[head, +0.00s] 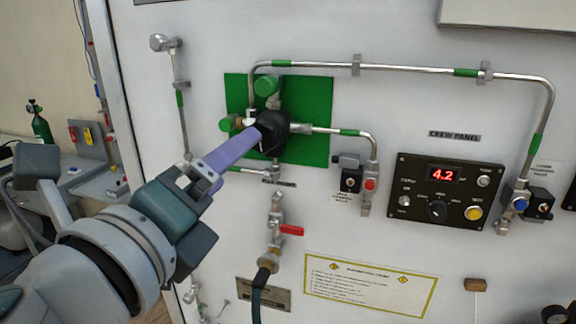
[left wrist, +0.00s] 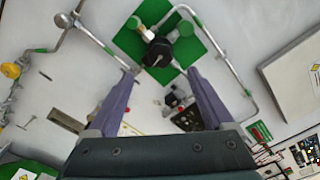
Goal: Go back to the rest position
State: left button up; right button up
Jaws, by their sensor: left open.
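My left gripper (head: 256,134) reaches in from the lower left in the head view, its purple fingers pointing at the black knob (head: 274,126) on the green plate (head: 315,100). In the left wrist view the gripper (left wrist: 160,76) is open with its two fingers spread and nothing held between them. The black knob (left wrist: 158,53) shows just beyond the fingertips there, roughly centred between them. In the head view the near finger overlaps the knob's left edge; I cannot tell whether they touch. My right gripper is in neither view.
Steel pipes (head: 420,69) with green bands run over the panel wall. A red-handled valve (head: 290,230) with a hose sits below the plate. A crew panel (head: 445,193) reading 4.2 is at the right. A small green cylinder (head: 41,127) stands at the far left.

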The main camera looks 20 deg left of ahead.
pick_arm(q)
jog(key=s+a+f+n+g+y, duration=0.25)
jog(key=s+f+n+g, duration=0.2)
jog(key=n, duration=0.45)
jog(key=s+a+f+n+g+y, duration=0.1)
jog(key=s+a+f+n+g, duration=0.3)
jog(key=s+f+n, duration=0.3)
jog(key=s+d+f+n+g+h, duration=0.25)
jog(key=s+n+g, duration=0.25)
jog(key=s+n, duration=0.3)
jog(key=s+d+r+p, duration=0.1)
jog(key=s+r+p, duration=0.2)
jog(key=r+p, duration=2.3)
jog(key=shift+g+h, duration=0.3)
jog(key=shift+g, duration=0.15)
